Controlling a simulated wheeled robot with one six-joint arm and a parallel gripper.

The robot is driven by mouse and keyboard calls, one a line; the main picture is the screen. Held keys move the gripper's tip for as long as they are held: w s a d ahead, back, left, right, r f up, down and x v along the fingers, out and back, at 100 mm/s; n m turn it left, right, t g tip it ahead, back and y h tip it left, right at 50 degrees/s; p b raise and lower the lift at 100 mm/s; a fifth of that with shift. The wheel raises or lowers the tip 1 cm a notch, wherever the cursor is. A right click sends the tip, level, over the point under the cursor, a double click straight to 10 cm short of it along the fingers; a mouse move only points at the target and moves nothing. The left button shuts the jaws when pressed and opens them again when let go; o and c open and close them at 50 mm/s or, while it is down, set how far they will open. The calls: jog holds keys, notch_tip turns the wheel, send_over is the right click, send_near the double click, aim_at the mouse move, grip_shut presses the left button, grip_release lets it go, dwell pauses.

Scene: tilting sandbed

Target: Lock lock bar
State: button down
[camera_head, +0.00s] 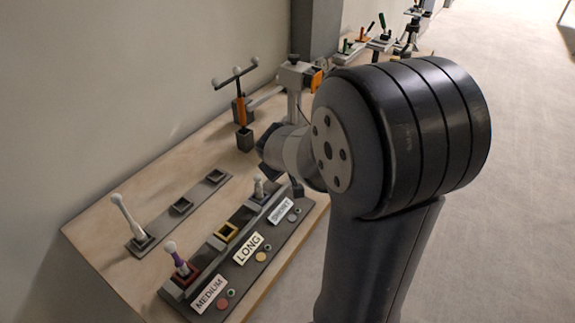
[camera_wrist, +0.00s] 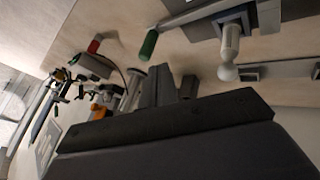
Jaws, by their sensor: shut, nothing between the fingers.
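My gripper shows in the wrist view (camera_wrist: 160,88) as dark fingers close together beyond a wide dark body, with nothing seen between them. In the head view my own arm hides most of it. No part can be named the lock bar with certainty. A grey post (camera_head: 294,88) with an orange block stands on the board behind my wrist. Left of it, a dark T-shaped handle (camera_head: 236,76) with ball ends rises from an orange and black holder. In the wrist view a grey rod (camera_wrist: 195,15) runs near a green-tipped piece (camera_wrist: 148,44), apart from my fingers.
A wooden board (camera_head: 110,205) lies along the wall. At its front is a panel with MEDIUM, LONG (camera_head: 247,248) and SHORT labels, sockets and pegs. A white-topped lever (camera_head: 127,215) stands at left. More tools stand farther back. The floor at right is clear.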

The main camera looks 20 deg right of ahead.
jog(key=shift+f, duration=0.1)
jog(key=b, duration=0.1)
send_over(289, 183)
notch_tip(289, 183, down, 8)
jog(key=shift+r, duration=0.1)
dwell(0.5)
jog(key=shift+w+d+p, duration=0.35)
jog(key=shift+w+d, duration=0.45)
jog(key=shift+d, duration=0.35)
jog(key=shift+r, duration=0.2)
